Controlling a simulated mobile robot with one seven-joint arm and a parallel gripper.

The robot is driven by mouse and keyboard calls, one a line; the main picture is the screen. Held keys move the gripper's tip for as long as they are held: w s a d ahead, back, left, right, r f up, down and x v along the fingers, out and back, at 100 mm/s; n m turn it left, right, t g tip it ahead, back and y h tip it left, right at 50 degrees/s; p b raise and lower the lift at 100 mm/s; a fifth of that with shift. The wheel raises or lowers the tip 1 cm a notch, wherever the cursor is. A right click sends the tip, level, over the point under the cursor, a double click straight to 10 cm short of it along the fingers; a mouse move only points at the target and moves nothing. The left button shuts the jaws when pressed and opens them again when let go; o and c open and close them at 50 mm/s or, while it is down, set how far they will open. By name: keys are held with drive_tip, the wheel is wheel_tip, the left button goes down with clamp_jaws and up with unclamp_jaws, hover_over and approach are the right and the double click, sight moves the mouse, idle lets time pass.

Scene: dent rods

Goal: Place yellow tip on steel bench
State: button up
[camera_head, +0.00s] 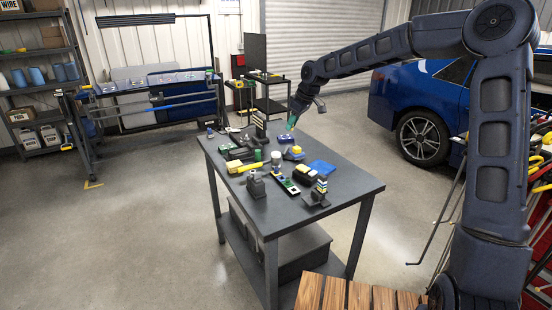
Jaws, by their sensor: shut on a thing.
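The dark grey bench (345,188) stands in the middle of the head view, its top crowded with small tools. My gripper (291,122) hangs from the arm over the bench's far right edge, pointing down. It is small here. A teal-green bit shows at its end, and I cannot tell whether this is a fingertip or a held thing. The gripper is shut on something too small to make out. I cannot pick out the yellow tip for certain. A small yellow piece (297,150) shows on the bench, just below the gripper in the picture.
The front right corner of the top is bare. A blue car (425,95) stands behind on the right.

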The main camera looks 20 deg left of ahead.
drive_tip(key=s+a+r+n+g, duration=0.1)
drive_tip(key=s+a+n, duration=0.2)
drive_tip(key=s+a, duration=0.3)
hover_over(268, 185)
drive_tip(key=d, duration=0.2)
drive_tip(key=f, duration=1.9)
drive_tip(key=shift+a+f, duration=0.25)
drive_tip(key=shift+f, duration=2.75)
drive_tip(key=shift+f, duration=0.1)
drive_tip(key=o, duration=1)
drive_tip(key=v, duration=1.2)
drive_tip(key=shift+d, duration=0.1)
